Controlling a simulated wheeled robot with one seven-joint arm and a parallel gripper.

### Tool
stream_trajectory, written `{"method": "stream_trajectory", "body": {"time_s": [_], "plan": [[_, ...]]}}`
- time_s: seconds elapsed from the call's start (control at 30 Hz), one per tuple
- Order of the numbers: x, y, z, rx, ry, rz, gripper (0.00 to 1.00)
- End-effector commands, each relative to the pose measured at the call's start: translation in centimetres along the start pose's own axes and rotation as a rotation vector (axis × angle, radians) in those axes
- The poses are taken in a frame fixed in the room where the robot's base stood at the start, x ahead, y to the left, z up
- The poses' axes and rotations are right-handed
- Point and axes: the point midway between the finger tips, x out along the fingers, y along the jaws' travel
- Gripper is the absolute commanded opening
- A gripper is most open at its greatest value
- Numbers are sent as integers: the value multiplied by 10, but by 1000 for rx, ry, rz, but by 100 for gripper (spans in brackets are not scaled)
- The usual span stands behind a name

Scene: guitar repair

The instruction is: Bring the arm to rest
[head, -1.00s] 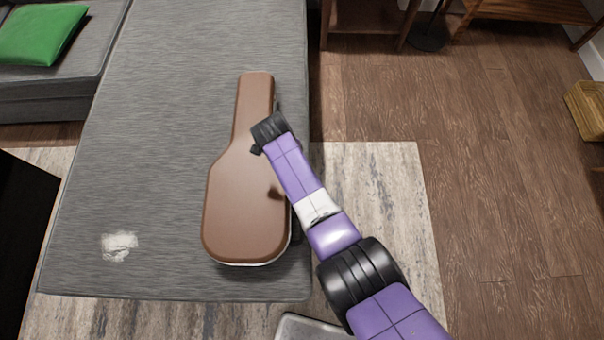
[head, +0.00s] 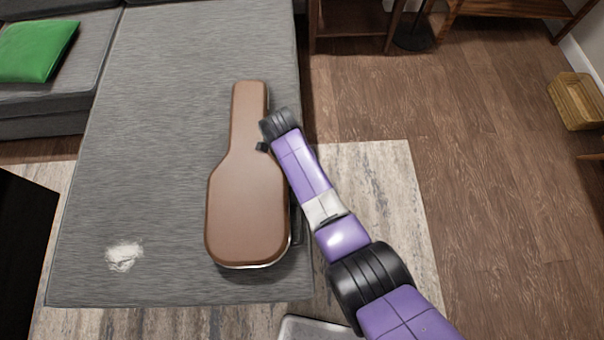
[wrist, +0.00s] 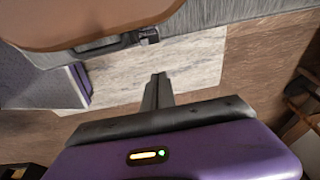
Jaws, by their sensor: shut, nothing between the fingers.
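My arm (head: 303,165) reaches up from the lower right in the head view, its black wrist end (head: 279,124) beside the neck of the brown guitar case. My gripper (wrist: 158,88) shows in the wrist view with its two fingers together and nothing between them. In the head view the fingers are hidden. The closed guitar case (head: 247,205) lies flat on the grey couch (head: 160,190). Its edge and a latch show at the top of the wrist view (wrist: 90,22), apart from the fingertips, which are over the rug.
A green pillow (head: 38,50) lies at the far left. A white patch (head: 124,256) is on the couch at the lower left. A pale rug (head: 375,200) and open wooden floor (head: 480,180) are to the right. A wicker basket (head: 577,100) stands at the far right.

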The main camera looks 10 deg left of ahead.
Motion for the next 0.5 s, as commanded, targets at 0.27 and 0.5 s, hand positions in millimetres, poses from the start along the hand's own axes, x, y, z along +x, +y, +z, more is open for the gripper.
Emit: {"method": "stream_trajectory", "body": {"time_s": [0.27,0.5], "plan": [[-51,1,4,1,1,3,0],[-66,1,6,1,1,4,0]]}}
